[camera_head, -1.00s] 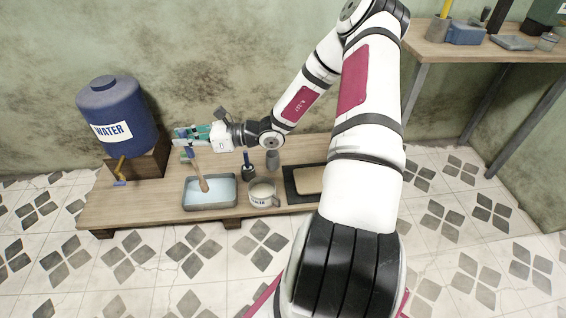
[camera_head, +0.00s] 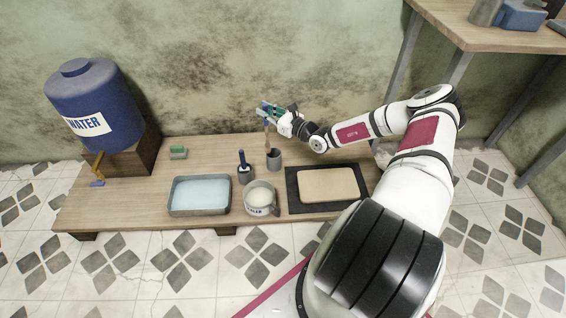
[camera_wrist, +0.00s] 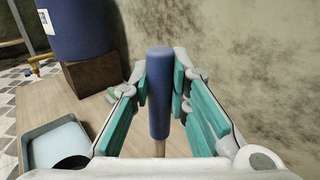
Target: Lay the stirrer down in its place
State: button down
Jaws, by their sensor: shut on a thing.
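The stirrer has a blue handle (camera_wrist: 159,92) and a wooden shaft (camera_head: 267,136). My gripper (camera_head: 267,111) is shut on the blue handle, which stands upright between the teal finger pads in the wrist view. The shaft points down at the grey cup (camera_head: 274,161) on the low table (camera_head: 125,195). Its lower end meets the cup's rim in the picture; I cannot tell whether it is inside or just above or behind it.
A dark holder (camera_head: 245,175) with a blue-handled tool, a white labelled mug (camera_head: 260,200), a blue-filled tray (camera_head: 200,194) and a dark board with a tan sheet (camera_head: 330,184) stand close by. A green sponge (camera_head: 178,153) and water barrel (camera_head: 95,105) are left.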

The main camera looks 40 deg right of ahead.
aim_at(267, 130)
jog(key=shift+w+d+f+m+h, duration=0.15)
jog(key=shift+d+f, duration=0.1)
jog(key=shift+d, duration=0.25)
jog(key=shift+s+d+f+m+h, duration=0.1)
jog(key=shift+d+f, duration=0.2)
jog(key=shift+d, duration=0.2)
jog(key=shift+w+d+f+m+h, duration=0.15)
jog(key=shift+d+f, duration=0.1)
jog(key=shift+d, duration=0.25)
jog(key=shift+s, duration=0.1)
jog(key=shift+f, duration=0.15)
notch_tip(267, 130, down, 9)
jog(key=b, duration=0.4)
jog(key=shift+f+b, duration=0.15)
jog(key=shift+b, duration=0.25)
jog(key=shift+f, duration=0.15)
jog(key=c, duration=1.5)
grip_release()
jog(key=shift+f+b, duration=0.1)
jog(key=shift+b, duration=0.4)
